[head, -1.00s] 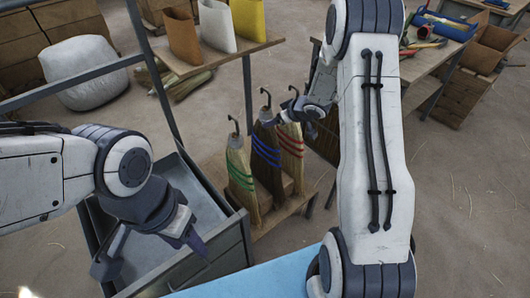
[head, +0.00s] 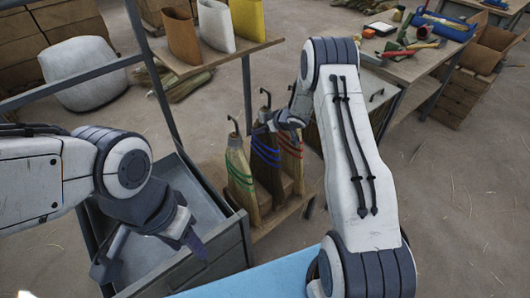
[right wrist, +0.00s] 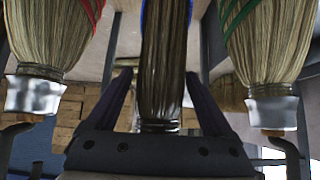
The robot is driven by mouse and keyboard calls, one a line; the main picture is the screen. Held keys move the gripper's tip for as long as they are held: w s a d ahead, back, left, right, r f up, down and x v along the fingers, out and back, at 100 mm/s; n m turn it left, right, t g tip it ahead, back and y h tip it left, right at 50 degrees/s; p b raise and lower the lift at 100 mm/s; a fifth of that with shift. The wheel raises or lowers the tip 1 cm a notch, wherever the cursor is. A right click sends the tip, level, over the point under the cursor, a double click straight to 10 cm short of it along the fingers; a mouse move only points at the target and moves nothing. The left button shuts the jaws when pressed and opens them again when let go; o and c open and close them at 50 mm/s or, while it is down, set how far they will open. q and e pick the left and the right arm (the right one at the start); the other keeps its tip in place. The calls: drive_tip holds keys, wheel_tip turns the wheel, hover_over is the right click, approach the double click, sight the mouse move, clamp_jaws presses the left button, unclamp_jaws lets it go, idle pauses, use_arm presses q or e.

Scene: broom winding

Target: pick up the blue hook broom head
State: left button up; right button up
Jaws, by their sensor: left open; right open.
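The blue hook broom head (head: 265,172), dark-bristled with blue bands and a hook on top, stands upright between the green-banded (head: 240,180) and red-banded (head: 291,160) broom heads. My right gripper (head: 270,124) is at its upper part, and my arm partly hides the red one. In the right wrist view, the open fingers of the right gripper (right wrist: 160,78) lie on either side of the blue broom head (right wrist: 164,60), apparently without closing on it. The view looks inverted, with bristles upward. My left gripper (head: 150,256) is open and empty over the grey bin.
The broom heads stand on a low wooden stand (head: 278,218). The grey metal bin (head: 236,248) is left of it. A shelf (head: 225,52) behind holds brown, white and yellow containers. A tool table (head: 410,65) stands at the back right. Floor at right is clear.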

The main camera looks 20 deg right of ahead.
clamp_jaws()
drive_tip(key=shift+r, duration=0.2)
